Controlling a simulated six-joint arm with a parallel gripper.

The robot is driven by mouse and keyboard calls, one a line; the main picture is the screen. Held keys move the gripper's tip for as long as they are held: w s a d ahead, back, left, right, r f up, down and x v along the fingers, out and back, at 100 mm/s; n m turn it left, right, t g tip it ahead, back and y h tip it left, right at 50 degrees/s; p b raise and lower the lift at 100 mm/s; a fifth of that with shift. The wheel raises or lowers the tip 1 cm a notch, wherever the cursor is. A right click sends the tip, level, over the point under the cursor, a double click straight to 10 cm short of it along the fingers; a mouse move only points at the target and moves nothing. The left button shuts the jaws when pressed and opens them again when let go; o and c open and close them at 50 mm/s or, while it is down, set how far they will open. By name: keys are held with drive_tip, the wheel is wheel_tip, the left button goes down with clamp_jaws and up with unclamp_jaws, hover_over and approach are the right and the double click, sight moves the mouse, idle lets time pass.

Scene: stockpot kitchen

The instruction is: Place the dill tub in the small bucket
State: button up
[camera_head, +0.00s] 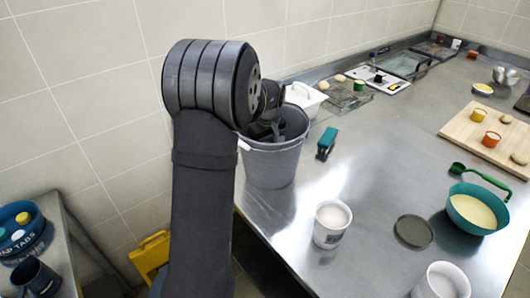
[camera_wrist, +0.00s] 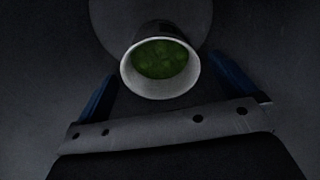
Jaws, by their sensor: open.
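The small bucket (camera_head: 272,165) is grey and stands upright at the left edge of the steel counter, near the wall. My gripper reaches down into it, and the bucket wall hides the fingers in the head view. In the wrist view my gripper (camera_wrist: 163,77) is open, with a blue finger on each side. The dill tub (camera_wrist: 160,88), white-rimmed with green contents, shows between and beyond the fingers inside the dark bucket (camera_wrist: 40,60). I see no clear contact between fingers and tub. The tub is hidden in the head view.
A teal clip-like object (camera_head: 327,143) lies right of the bucket. A white cup (camera_head: 332,224), a dark round lid (camera_head: 413,231) and a teal bowl (camera_head: 472,209) stand nearer. A white container (camera_head: 305,97) sits behind the bucket. The counter's middle is mostly clear.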

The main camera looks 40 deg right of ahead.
wheel_tip(320, 180, up, 10)
drive_tip(key=s, duration=0.1)
drive_tip(key=shift+f, duration=0.2)
drive_tip(key=f, duration=0.4)
drive_tip(key=w+f, duration=0.1)
drive_tip(key=f, duration=0.6)
drive_tip(key=shift+w+f, duration=0.15)
drive_tip(key=shift+f, duration=0.25)
drive_tip(key=shift+r, duration=1.6)
